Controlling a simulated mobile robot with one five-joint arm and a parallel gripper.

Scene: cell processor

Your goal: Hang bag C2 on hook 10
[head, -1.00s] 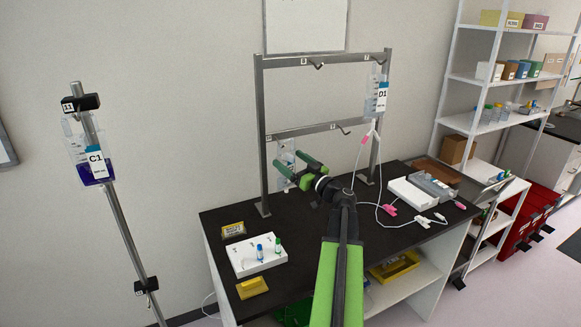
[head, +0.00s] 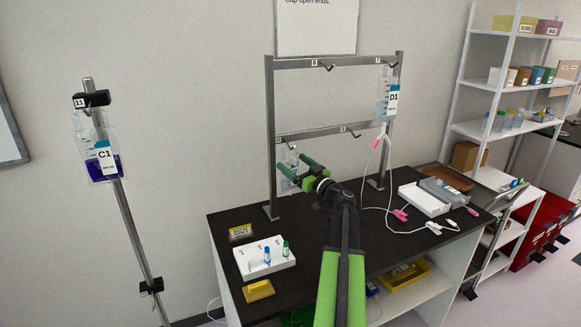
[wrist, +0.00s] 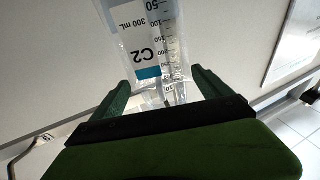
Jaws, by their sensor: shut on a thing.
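Bag C2 (wrist: 130,52) is a clear bag with a white and blue label. It fills the space between the fingers of my gripper (wrist: 162,88) in the wrist view, printed upside down. In the head view my gripper (head: 304,178) is shut on bag C2 (head: 289,160), in front of the rack's left part; the fingers partly hide the bag. The pole at left carries a top black hook block (head: 92,99) marked 11 and a lower black block (head: 150,287) whose label is too small to read. I cannot tell which hook is number 10.
Bag C1 (head: 103,158), with purple liquid, hangs at the pole's top. Bag D1 (head: 388,98) hangs on the metal rack (head: 270,150) at right, its tubing on the dark bench (head: 325,240). A white tube block (head: 262,262) stands at front left. Space between pole and bench looks clear.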

